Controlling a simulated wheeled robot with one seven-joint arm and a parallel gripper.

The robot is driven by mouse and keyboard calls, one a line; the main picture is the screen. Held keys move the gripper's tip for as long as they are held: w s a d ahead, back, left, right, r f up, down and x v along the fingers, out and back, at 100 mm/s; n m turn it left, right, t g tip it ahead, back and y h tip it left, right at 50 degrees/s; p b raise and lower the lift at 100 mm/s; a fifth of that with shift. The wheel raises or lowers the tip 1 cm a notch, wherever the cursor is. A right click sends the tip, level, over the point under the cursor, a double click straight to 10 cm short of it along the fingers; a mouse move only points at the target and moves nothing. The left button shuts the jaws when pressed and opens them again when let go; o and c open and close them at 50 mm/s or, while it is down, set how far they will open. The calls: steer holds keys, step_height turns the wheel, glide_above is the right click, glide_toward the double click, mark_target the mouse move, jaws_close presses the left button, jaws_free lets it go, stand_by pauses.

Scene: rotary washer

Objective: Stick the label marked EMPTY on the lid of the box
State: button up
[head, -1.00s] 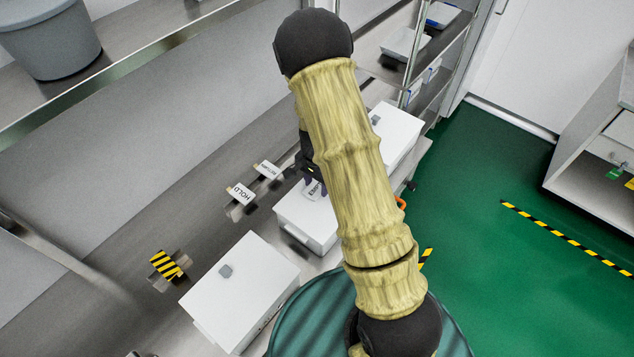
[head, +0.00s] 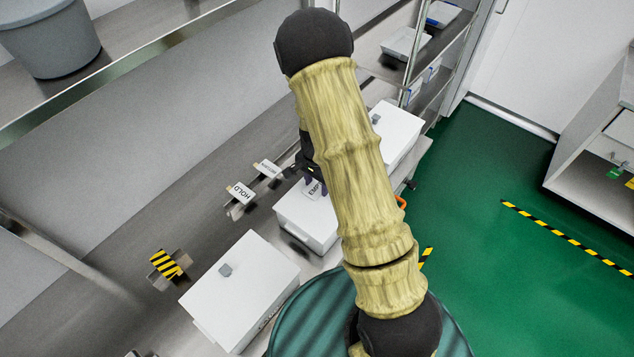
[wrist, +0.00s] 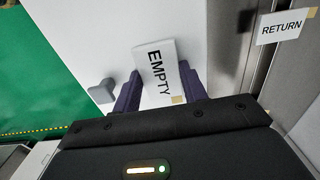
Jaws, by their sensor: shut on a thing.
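The white EMPTY label (wrist: 158,72) is between the purple fingers of my gripper (wrist: 162,92), over the white lid (wrist: 112,35) of a box. A grey knob (wrist: 101,92) stands on that lid, left of the label and apart from it. In the head view, the label (head: 313,190) shows at the top of the middle white box (head: 305,218), partly hidden by my arm. My gripper (head: 309,180) is shut on the label. Whether the label touches the lid cannot be told.
A HOLD label (head: 240,193) and a RETURN label (wrist: 281,27) stand on holders beside the box. A striped label (head: 165,264) is farther left. Other white boxes stand in front (head: 240,290) and behind (head: 398,130). A grey bin (head: 50,40) sits on the upper shelf.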

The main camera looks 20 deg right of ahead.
steer(key=o, duration=1)
steer(key=shift+o, duration=0.2)
step_height(320, 180, up, 18)
steer(key=b, duration=0.2)
steer(key=shift+f+b, duration=0.25)
steer(key=shift+b, duration=0.05)
steer(key=s+f+n+t, duration=0.1)
steer(key=s+n+t, duration=0.1)
steer(key=s+n, duration=0.8)
steer(key=s, duration=0.4)
steer(key=shift+s+n+t+b, duration=0.15)
steer(key=shift+n+t+b, duration=0.15)
steer(key=shift+n+b, duration=0.1)
